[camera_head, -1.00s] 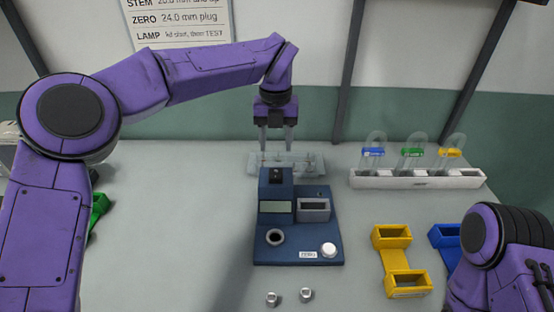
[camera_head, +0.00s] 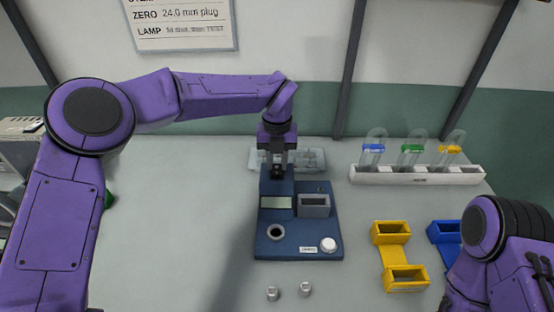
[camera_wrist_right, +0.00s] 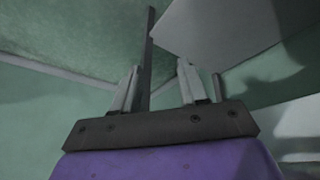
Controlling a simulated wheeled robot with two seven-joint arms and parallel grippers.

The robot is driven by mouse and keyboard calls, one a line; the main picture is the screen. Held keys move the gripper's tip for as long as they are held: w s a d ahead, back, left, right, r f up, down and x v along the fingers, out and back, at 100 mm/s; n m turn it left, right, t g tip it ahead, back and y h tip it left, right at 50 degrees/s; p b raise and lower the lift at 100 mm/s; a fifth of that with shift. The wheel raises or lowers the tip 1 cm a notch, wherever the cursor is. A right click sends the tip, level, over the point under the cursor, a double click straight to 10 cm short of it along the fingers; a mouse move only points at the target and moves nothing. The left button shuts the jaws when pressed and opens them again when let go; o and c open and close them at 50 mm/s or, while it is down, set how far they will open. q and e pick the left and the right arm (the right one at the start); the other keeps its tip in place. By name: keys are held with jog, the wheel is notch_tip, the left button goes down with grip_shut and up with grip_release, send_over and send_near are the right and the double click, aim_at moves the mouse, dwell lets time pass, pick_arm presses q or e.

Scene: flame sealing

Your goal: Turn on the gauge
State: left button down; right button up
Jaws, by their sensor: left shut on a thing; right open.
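The gauge (camera_head: 326,231) is a dark blue unit in the middle of the table. It has a small display (camera_head: 277,203), a grey rectangular slot (camera_head: 314,205), a round ring (camera_head: 275,232) and a white round button (camera_head: 328,244). A raised block at its back left carries a small dark switch. My left gripper (camera_head: 277,173) points down onto this block, its jaws shut on the switch, which they mostly hide. My right gripper (camera_wrist_right: 158,85) is open and empty in the right wrist view; its jaws are out of the head view.
Two small metal plugs (camera_head: 272,293) (camera_head: 305,289) lie in front of the gauge. Yellow (camera_head: 392,255) and blue (camera_head: 444,232) holders stand to the right. A white rack (camera_head: 417,176) with capped tubes is behind them. A clear tray (camera_head: 307,157) sits behind the gauge.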

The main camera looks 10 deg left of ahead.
aim_at(277, 178)
pick_arm(q)
jog(key=shift+s+f+t+b, duration=0.15)
jog(key=shift+t+b, duration=0.4)
jog(key=shift+b, duration=1.1)
jog(key=shift+s+f+t+b, duration=0.15)
jog(key=shift+t+b, duration=0.4)
jog(key=shift+b, duration=1.05)
jog(key=shift+r+t+y+b, duration=0.3)
jog(key=shift+t+b, duration=0.1)
jog(key=shift+b, duration=0.1)
jog(key=shift+r, duration=0.2)
jog(key=c, duration=0.9)
grip_release()
jog(key=shift+s+d, duration=0.1)
jog(key=v, duration=1)
jog(key=shift+r+b, duration=0.3)
